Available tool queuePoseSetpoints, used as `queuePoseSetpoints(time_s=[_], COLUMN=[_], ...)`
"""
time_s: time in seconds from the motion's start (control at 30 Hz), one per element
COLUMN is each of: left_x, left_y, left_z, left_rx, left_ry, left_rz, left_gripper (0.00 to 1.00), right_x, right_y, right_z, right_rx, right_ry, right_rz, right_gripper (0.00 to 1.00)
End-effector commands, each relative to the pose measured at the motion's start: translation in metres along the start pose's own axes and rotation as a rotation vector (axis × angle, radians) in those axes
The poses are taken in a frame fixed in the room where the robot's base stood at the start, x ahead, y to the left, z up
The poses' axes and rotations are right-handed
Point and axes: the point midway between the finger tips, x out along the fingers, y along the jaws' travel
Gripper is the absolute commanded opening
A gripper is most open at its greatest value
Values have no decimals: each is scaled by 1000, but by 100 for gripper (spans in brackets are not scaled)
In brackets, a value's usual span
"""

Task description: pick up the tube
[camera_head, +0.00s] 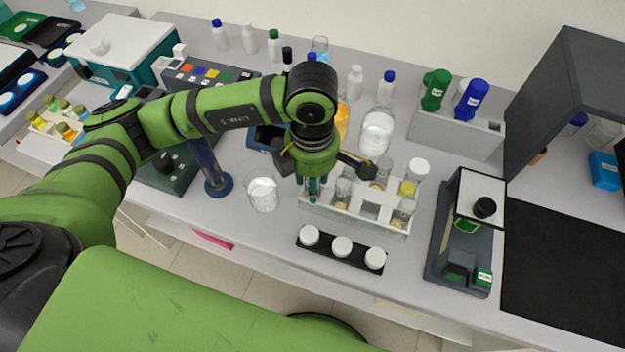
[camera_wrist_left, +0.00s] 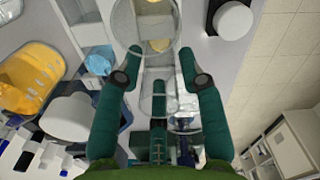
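A white rack (camera_head: 368,229) on the bench holds several clear tubes. One tube (camera_head: 343,190) stands beside my left gripper (camera_head: 316,193), another tube (camera_head: 383,173) stands behind, and one more tube (camera_head: 402,214) is at the right front. My left gripper points down at the left end of the rack. In the left wrist view its two teal fingers (camera_wrist_left: 160,60) are spread apart. Clear, see-through glass (camera_wrist_left: 158,102) shows between them, and a large clear round vessel (camera_wrist_left: 145,22) lies past the tips. I cannot tell whether a finger touches glass. My right gripper is not in view.
A clear beaker (camera_head: 262,194) stands left of the rack. A black strip with three white-capped jars (camera_head: 341,247) lies in front. A white-capped jar with yellow contents (camera_head: 413,178), a large clear flask (camera_head: 376,133) and a scale-like device (camera_head: 465,235) are close by.

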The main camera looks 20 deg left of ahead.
Motion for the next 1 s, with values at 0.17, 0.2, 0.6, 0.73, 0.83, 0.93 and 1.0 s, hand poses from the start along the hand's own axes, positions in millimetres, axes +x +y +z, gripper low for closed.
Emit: queuePoseSetpoints(time_s=[0.17, 0.2, 0.6, 0.73, 0.83, 0.93, 1.0], left_x=[12, 12, 12, 12, 9, -2, -14], left_y=[0, 0, 0, 0, 0, 1, 1], left_z=[0, 0, 0, 0, 1, 1, 1], left_rx=[0, 0, 1, 1, 1, 2, 3], left_ry=[0, -1, -1, -1, -3, -5, -6], left_rz=[1, 1, 1, 1, 2, 4, 6], left_gripper=[39, 39, 11, 11, 11, 11, 11], right_x=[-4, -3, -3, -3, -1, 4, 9], right_y=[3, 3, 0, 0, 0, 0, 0], right_z=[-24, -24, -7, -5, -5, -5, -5], right_rx=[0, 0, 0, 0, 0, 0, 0], right_ry=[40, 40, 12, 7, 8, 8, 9], right_rz=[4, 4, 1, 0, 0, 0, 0], right_gripper=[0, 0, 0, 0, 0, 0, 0])
